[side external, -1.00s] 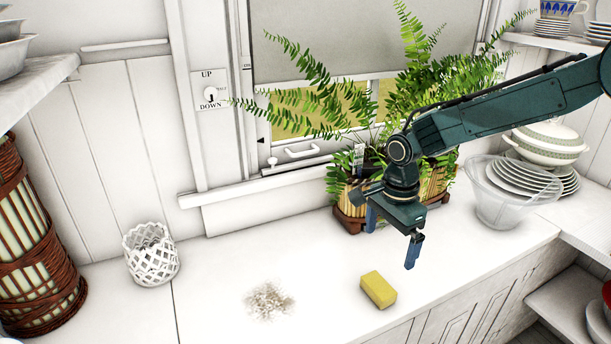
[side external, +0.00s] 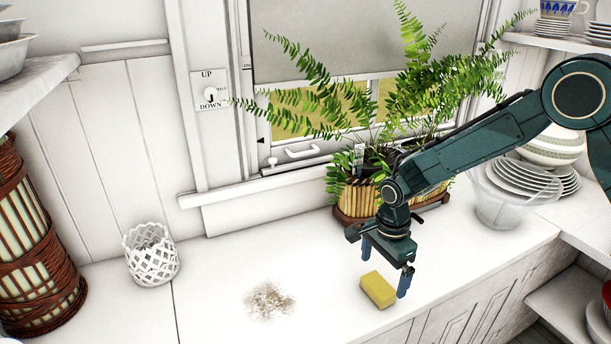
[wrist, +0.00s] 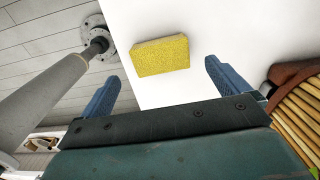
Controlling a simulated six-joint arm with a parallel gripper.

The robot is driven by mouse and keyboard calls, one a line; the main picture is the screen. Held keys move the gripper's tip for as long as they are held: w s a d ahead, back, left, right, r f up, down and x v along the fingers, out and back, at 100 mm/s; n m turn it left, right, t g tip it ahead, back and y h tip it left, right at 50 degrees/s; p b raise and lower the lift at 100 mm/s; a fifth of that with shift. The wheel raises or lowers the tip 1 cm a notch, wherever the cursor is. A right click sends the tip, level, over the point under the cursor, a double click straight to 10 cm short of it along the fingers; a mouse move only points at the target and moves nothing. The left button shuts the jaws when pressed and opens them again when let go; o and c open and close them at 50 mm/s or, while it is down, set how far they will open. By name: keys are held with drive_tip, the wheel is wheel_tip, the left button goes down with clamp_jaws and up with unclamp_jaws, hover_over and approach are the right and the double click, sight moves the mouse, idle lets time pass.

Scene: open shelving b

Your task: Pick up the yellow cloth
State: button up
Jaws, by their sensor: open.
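The yellow cloth (side external: 378,290) is a thick, sponge-like block lying on the white counter near its front edge. In the wrist view the cloth (wrist: 160,56) sits ahead of the two blue fingers, within the gap between them. My gripper (side external: 384,272) is open and empty, its fingers pointing down just above and around the cloth in the side view. In the wrist view my gripper (wrist: 158,80) shows its fingers wide apart, not touching the cloth. The exact height above the cloth is hard to tell.
A patch of crumbs or dirt (side external: 269,300) lies left of the cloth. A potted fern (side external: 356,197) stands behind my gripper. A glass bowl (side external: 503,197) and stacked plates (side external: 535,178) stand at the right. A white lattice basket (side external: 151,254) is at the left.

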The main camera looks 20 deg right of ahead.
sight(379, 285)
drive_tip(key=shift+f, duration=0.2)
drive_tip(key=shift+a+f, duration=0.15)
drive_tip(key=shift+f, duration=2.4)
drive_tip(key=shift+c, duration=0.4)
drive_tip(key=c, duration=0.9)
